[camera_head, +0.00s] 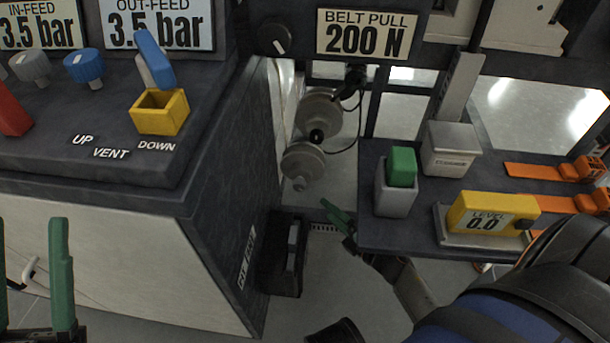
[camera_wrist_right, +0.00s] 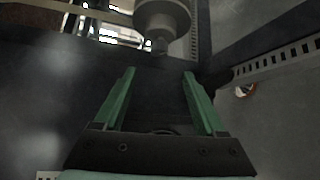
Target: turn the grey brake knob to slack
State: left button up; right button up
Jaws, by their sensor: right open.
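A grey knob (camera_head: 30,68) sits at the upper left of the dark console under the in-feed display. Grey round discs with a stub (camera_head: 303,165) stand in the gap beside the console; one grey cylinder with a stub also shows at the top of the right wrist view (camera_wrist_right: 162,18). No brake or slack label is readable, so I cannot tell which is the brake knob. My right gripper (camera_head: 338,214) is open and empty below the discs; its green fingers point toward the cylinder in the wrist view (camera_wrist_right: 159,75). My left gripper (camera_head: 31,222) is open and empty at the lower left.
A blue knob (camera_head: 84,66), a yellow holder (camera_head: 160,112) and a dark belt-pull dial (camera_head: 273,38) are on the console side. A shelf at right holds a green-topped grey block (camera_head: 396,200), a yellow level (camera_head: 490,213) and orange tools (camera_head: 540,172). The console side wall borders the gap.

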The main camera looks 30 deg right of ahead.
aim_at(302, 188)
jog(key=b+x, duration=0.3)
jog(key=x, duration=0.8)
jog(key=shift+w+d, duration=0.1)
jog(key=shift+b+x, duration=0.4)
jog(key=shift+x, duration=0.35)
grip_shut()
